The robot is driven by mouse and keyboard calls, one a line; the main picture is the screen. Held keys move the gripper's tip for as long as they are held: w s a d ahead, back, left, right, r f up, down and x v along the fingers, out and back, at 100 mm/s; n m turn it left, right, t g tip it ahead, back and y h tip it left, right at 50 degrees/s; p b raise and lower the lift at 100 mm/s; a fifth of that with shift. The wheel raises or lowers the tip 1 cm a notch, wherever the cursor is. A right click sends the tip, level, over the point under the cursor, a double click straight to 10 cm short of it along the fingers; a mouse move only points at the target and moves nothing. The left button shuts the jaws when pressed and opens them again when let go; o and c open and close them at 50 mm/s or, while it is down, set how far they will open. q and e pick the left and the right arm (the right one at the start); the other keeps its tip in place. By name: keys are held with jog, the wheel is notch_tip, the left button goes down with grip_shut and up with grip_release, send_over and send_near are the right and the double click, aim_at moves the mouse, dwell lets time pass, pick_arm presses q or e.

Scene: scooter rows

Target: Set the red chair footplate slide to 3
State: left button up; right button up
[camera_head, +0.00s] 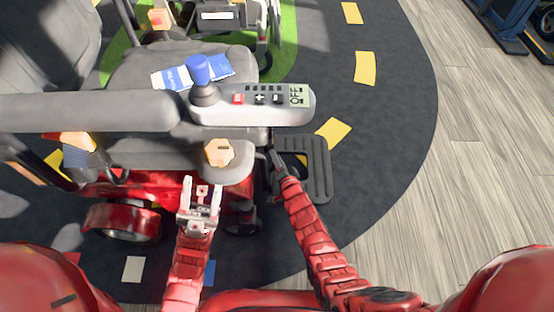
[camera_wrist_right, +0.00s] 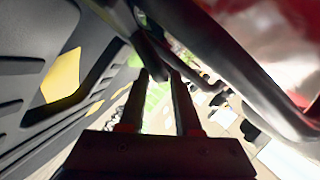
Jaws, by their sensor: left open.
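The red chair (camera_head: 185,187) has a grey seat and armrest and a red base. Its black footplate (camera_head: 318,170) juts out at the right in the head view, and its dark ribbed frame (camera_wrist_right: 18,108) fills the left of the right wrist view. My right gripper (camera_wrist_right: 158,78) is beside the footplate's inner edge, with its fingers apart and a dark bar at their tips; whether they grip it is unclear. No slide numbers are readable.
A control panel (camera_head: 260,98) with a blue joystick (camera_head: 200,72) and an "OFF" display sits on the armrest. A blue-and-white leaflet (camera_head: 225,68) lies on the seat. Another scooter (camera_head: 225,18) stands behind. Open floor (camera_head: 470,160) lies to the right.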

grip_shut()
dwell(1.3)
